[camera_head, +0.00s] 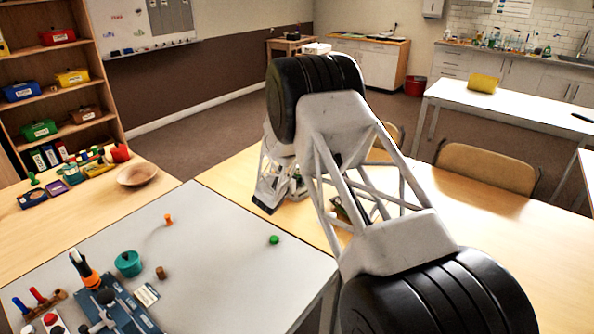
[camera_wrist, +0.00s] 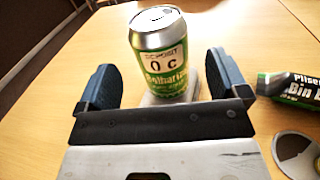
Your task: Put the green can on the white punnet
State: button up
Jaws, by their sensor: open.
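A green can (camera_wrist: 163,80) with a silver top and a white label stands upright in the wrist view. It is between the two fingers of my gripper (camera_wrist: 161,65), which are apart, with a gap on each side. A pale surface (camera_wrist: 146,99) shows around the can's foot; it may be the white punnet, but most of it is hidden by the can and my gripper. A second green can (camera_wrist: 296,88) with a dark band lies on its side at the right. In the head view my gripper (camera_head: 272,192) is low over the wooden table, partly behind my arm.
A round grey-rimmed thing (camera_wrist: 296,152) lies at the lower right of the wrist view. In the head view a grey table (camera_head: 225,255) holds a green cap-like piece (camera_head: 274,240), a teal pot (camera_head: 128,263) and a blue stand. A wooden bowl (camera_head: 138,175) is at left.

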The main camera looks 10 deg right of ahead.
jog(key=shift+v, duration=2.95)
jog(key=s+d+r+m+g+h, duration=0.1)
jog(key=s+d+r+m+g, duration=0.55)
jog(key=s+r, duration=0.5)
jog(key=s+d+r+m+g, duration=0.4)
jog(key=s+d+r+m, duration=0.5)
jog(key=s, duration=0.4)
jog(key=s+a+r+m+y, duration=0.2)
jog(key=s+m+y, duration=0.2)
jog(key=s, duration=0.8)
jog(key=s+a+r+m+g+y, duration=0.1)
jog(key=s+m, duration=0.4)
jog(key=s, duration=0.8)
jog(key=s+a+r+m+y, duration=0.3)
jog(key=s+y, duration=0.3)
jog(key=s, duration=0.6)
jog(key=shift+s+a+r+m+y, duration=0.3)
jog(key=shift+a+r+m, duration=0.05)
jog(key=shift+r+m, duration=0.35)
